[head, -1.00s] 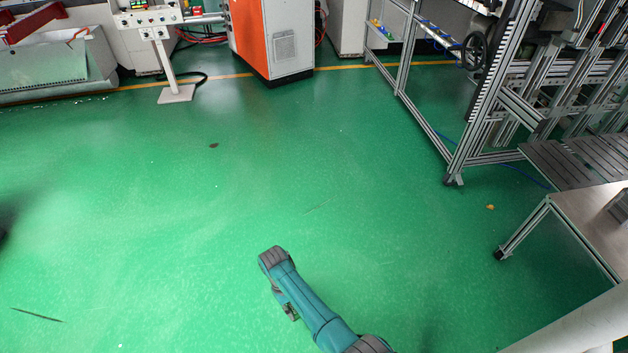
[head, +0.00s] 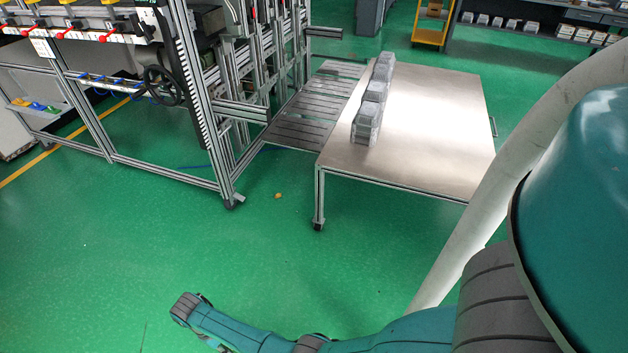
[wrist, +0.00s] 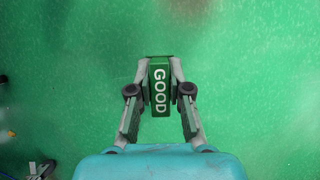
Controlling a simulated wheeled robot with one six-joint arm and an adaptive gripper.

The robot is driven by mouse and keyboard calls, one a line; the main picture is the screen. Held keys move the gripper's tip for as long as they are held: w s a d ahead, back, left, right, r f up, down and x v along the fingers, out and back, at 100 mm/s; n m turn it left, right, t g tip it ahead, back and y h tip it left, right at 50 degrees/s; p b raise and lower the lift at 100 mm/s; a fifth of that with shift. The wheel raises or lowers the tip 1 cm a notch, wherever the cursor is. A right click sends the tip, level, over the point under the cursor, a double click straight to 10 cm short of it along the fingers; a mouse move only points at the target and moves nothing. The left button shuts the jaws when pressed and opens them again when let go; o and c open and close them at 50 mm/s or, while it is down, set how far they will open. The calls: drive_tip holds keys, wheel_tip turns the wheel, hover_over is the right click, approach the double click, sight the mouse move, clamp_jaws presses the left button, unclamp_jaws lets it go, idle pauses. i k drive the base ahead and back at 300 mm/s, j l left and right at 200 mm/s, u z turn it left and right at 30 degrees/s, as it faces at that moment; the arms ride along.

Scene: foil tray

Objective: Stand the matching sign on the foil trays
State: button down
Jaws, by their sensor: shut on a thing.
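A green sign (wrist: 160,92) with the white word GOOD shows in the wrist view. My gripper (wrist: 159,72) is shut on it, with a finger against each side. In the head view my arm reaches low over the floor at the bottom left, and the gripper's fingers and the sign are not clear there. Stacks of foil trays (head: 368,112) stand in a row along the left side of a metal table (head: 430,120), well beyond my arm. Any marking on the trays is too small to read.
A slatted grey conveyor (head: 305,118) joins the table's left side. An aluminium frame with a handwheel (head: 163,84) stands at the left. A yellow cart (head: 432,25) and a shelf of boxes are at the back.

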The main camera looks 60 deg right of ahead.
sight(370, 109)
drive_tip(key=z, duration=1.7)
